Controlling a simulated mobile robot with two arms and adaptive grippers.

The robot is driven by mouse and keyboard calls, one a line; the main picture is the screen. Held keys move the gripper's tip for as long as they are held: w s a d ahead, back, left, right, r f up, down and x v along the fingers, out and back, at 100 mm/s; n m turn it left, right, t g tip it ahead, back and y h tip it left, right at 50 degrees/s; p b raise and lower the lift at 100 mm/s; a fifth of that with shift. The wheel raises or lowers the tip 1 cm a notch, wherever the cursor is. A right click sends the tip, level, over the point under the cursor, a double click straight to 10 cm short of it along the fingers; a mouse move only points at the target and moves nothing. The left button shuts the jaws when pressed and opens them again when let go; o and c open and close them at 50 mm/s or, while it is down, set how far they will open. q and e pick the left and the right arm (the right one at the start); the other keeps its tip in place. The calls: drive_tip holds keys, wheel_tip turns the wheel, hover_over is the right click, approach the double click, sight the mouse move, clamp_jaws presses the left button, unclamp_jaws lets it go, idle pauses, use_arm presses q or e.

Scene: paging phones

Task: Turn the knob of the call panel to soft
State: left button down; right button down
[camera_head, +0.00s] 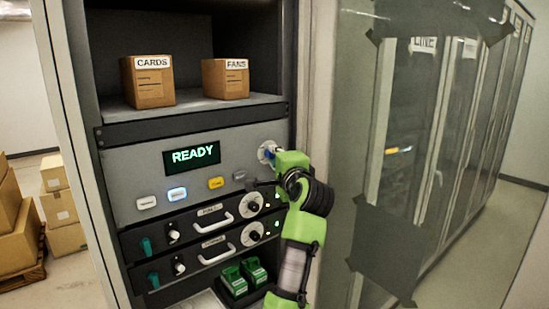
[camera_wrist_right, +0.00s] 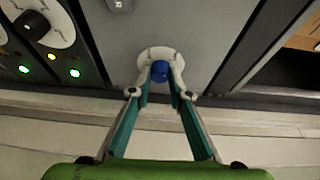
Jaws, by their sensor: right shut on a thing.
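The call panel (camera_head: 135,172) is a grey front with a lit display (camera_head: 191,156) reading READY. Its knob is blue on a round white dial (camera_head: 264,151) at the panel's right side; the right gripper partly hides it in the head view. In the right wrist view the blue knob (camera_wrist_right: 160,72) sits between the fingertips. My right gripper (camera_wrist_right: 161,76) is shut on the knob, with a finger on each side. The dial's markings are too small or covered to read. My left gripper is not in view.
White, blue, yellow and grey buttons (camera_head: 216,183) line the panel's lower part. Below are two dark drawer units with handles (camera_head: 216,222) and dials. Boxes marked CARDS (camera_head: 150,88) and FANS (camera_head: 226,82) stand on the shelf above. A glass door (camera_head: 345,90) stands close to my right arm.

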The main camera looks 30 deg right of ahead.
drive_tip(key=c, duration=1.9)
unclamp_jaws()
drive_tip(key=shift+d, duration=0.1)
drive_tip(key=v, duration=0.7)
drive_tip(key=shift+s, duration=0.2)
